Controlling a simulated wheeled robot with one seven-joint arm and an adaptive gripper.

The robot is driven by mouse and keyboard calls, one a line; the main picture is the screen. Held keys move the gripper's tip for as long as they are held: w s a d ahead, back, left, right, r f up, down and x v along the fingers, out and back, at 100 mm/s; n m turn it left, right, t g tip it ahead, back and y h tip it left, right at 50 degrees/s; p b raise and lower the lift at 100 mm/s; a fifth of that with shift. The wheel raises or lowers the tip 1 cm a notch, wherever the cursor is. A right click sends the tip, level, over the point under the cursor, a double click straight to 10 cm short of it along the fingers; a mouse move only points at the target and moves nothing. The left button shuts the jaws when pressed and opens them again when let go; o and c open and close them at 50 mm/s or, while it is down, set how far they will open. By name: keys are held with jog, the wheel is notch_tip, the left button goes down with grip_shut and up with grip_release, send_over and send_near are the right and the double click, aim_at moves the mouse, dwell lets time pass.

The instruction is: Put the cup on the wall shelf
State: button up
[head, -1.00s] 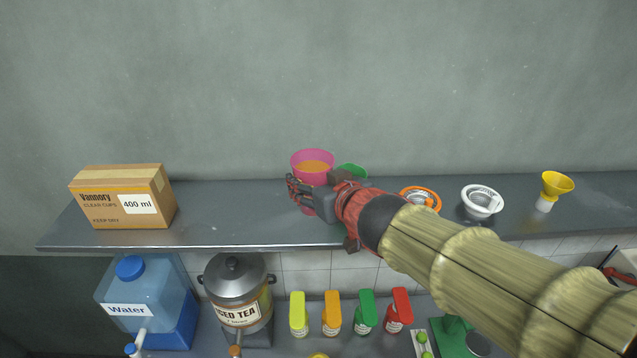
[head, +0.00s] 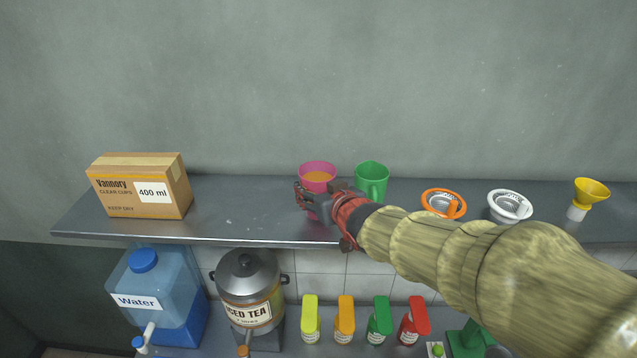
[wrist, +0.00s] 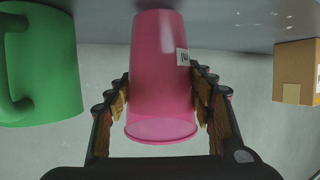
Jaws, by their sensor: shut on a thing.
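The pink cup (head: 318,172) holds an orange drink and is upright at the wall shelf (head: 240,205), between the cardboard box and the green mug. My gripper (head: 312,200) is shut on the cup's sides. In the wrist view the pink cup (wrist: 162,75) stands between the two fingers (wrist: 162,105), and its far end meets or nearly meets the grey shelf surface (wrist: 230,22). I cannot tell whether the base touches the shelf. The lower part of the cup is hidden by my gripper in the head view.
A green mug (head: 371,180) stands close to the right of the cup. A cardboard box (head: 140,187) is at the left. Orange (head: 442,204) and white (head: 510,206) juicers and a yellow funnel (head: 590,192) are further right. The shelf between box and cup is clear.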

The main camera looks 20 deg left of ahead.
jog(key=shift+d+f, duration=0.1)
jog(key=shift+f, duration=0.15)
jog(key=shift+f, duration=0.2)
jog(key=o, duration=1.5)
jog(key=shift+s, duration=0.1)
jog(key=shift+r, duration=0.2)
jog(key=p+v, duration=0.1)
jog(key=v, duration=1.1)
jog(key=shift+f, duration=0.2)
